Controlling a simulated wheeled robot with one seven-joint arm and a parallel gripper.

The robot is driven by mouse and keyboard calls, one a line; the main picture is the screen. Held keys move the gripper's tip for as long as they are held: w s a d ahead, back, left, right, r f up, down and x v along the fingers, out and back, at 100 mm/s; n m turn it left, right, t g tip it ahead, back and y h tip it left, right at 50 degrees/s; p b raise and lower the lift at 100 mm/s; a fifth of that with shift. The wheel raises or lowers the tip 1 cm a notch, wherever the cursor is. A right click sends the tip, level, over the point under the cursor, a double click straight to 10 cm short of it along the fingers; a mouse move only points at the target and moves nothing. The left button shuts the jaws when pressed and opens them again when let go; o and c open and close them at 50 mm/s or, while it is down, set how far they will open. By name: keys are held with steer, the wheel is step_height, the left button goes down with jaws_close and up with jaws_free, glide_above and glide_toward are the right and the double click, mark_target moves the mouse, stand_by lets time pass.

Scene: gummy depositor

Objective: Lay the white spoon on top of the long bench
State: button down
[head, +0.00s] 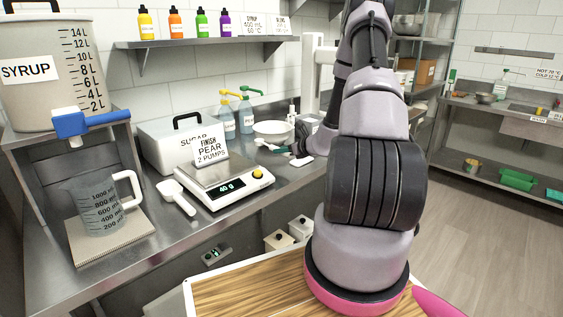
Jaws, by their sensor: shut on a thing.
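A small white spoon (268,145) is at the far part of the long steel bench (235,222), low over its top. Whether it touches the bench top cannot be told. My gripper (294,149) is shut on the spoon's right end, and the spoon's bowl end points left. The fingers are small and partly hidden by my arm, which reaches in from the lower right.
A white scoop (177,198) lies left of the scale (224,183). A white bowl (272,129) and pump bottles (246,113) stand behind the spoon. A measuring jug (98,207) stands on a pad at left. Bare bench top shows right of the scale.

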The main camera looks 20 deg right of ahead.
mark_target(282, 166)
steer(key=shift+f, duration=2.4)
steer(key=shift+f, duration=0.1)
steer(key=c, duration=0.7)
jaws_free()
steer(key=shift+o, duration=0.2)
